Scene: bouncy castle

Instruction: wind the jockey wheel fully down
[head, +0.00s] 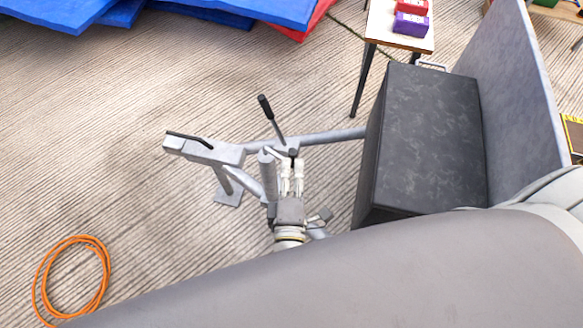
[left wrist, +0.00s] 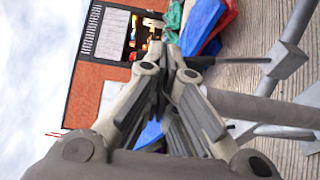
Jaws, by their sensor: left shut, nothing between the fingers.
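The grey trailer drawbar (head: 330,136) runs left from the trailer to a coupling head (head: 205,150). The upright grey jockey wheel tube (head: 268,172) stands beside it, with a thin crank arm and a dark knob (head: 293,153) near its top. The wheel itself is hidden. My left gripper (head: 292,166) is just right of the tube, its fingertips close below the knob; I cannot tell whether they touch it. Its fingers are shut and empty. In the left wrist view the fingers (left wrist: 170,50) converge, with grey metal bars (left wrist: 285,60) to their right. My right gripper is not in view.
A black-gripped lever (head: 270,118) rises behind the drawbar. A dark box (head: 425,140) stands on the right by a grey panel (head: 515,90). An orange hose coil (head: 72,275) lies at lower left. Blue mats (head: 200,8) lie at the back. The left floor is mostly clear.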

